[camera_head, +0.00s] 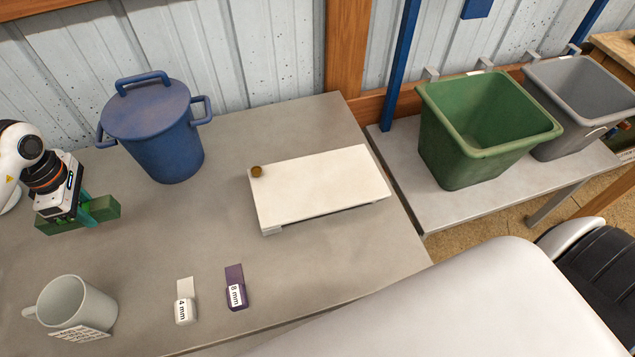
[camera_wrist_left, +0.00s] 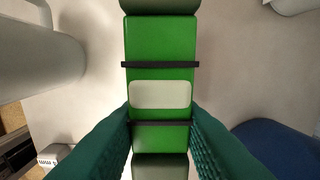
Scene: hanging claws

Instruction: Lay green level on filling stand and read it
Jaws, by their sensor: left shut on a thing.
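The green level (camera_head: 107,208) is held in my left gripper (camera_head: 86,208) at the left of the table. In the left wrist view the level (camera_wrist_left: 160,45) runs up the picture between my two teal fingers (camera_wrist_left: 160,125), with a blank pale window and two black bands. I cannot tell how far above the table it is. The filling stand appears to be the white flat board (camera_head: 325,190) in the middle of the table, with a small brown round piece (camera_head: 256,171) on its far left corner. The board looks slightly raised. My right gripper is not in view.
A blue lidded pot (camera_head: 155,130) stands behind, between level and board. A mug (camera_head: 72,305), a white 4 mm piece (camera_head: 185,302) and a purple 8 mm piece (camera_head: 236,287) are at the front. Green (camera_head: 460,150) and grey (camera_head: 575,125) bins stand right. Table between level and board is clear.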

